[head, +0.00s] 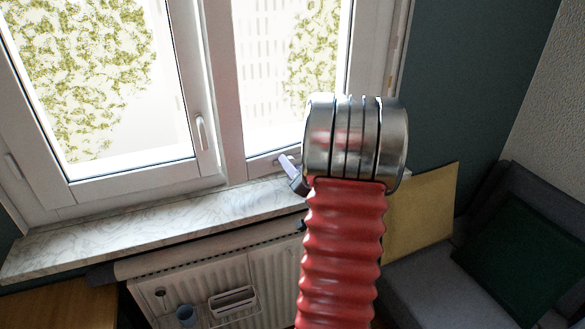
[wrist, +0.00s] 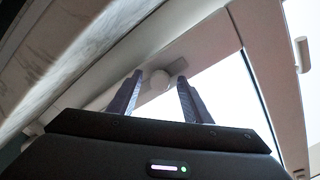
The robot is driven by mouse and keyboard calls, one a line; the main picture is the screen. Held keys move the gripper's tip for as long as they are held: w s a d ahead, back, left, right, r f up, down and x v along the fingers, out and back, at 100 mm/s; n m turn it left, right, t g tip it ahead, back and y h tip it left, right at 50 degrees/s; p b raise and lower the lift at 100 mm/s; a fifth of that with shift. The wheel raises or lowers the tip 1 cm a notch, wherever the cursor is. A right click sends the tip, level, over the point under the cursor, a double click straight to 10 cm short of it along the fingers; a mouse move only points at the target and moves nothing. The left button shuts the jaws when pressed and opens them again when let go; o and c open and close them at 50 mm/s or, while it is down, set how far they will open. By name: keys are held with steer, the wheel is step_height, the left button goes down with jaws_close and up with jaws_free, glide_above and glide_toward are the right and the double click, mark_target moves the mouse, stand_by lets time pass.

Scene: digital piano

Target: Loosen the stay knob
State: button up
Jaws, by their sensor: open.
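The stay knob (wrist: 158,80) is a small, round white knob on the lower window frame. In the wrist view it shows between the two dark fingertips of my gripper (wrist: 160,76). My gripper is open, with one finger on each side of the knob. I cannot tell whether either finger touches it. In the head view my gripper (head: 289,165) is partly hidden behind my arm and reaches to the bottom of the right window sash. I cannot make out the knob there.
A marble sill (head: 150,227) runs below the window. A window handle (head: 201,132) is on the left sash. A grey sofa (head: 425,290) with a green cushion (head: 525,235) is at right.

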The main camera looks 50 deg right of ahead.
steer(key=shift+w, duration=0.1)
steer(key=shift+c, duration=0.3)
steer(key=c, duration=1)
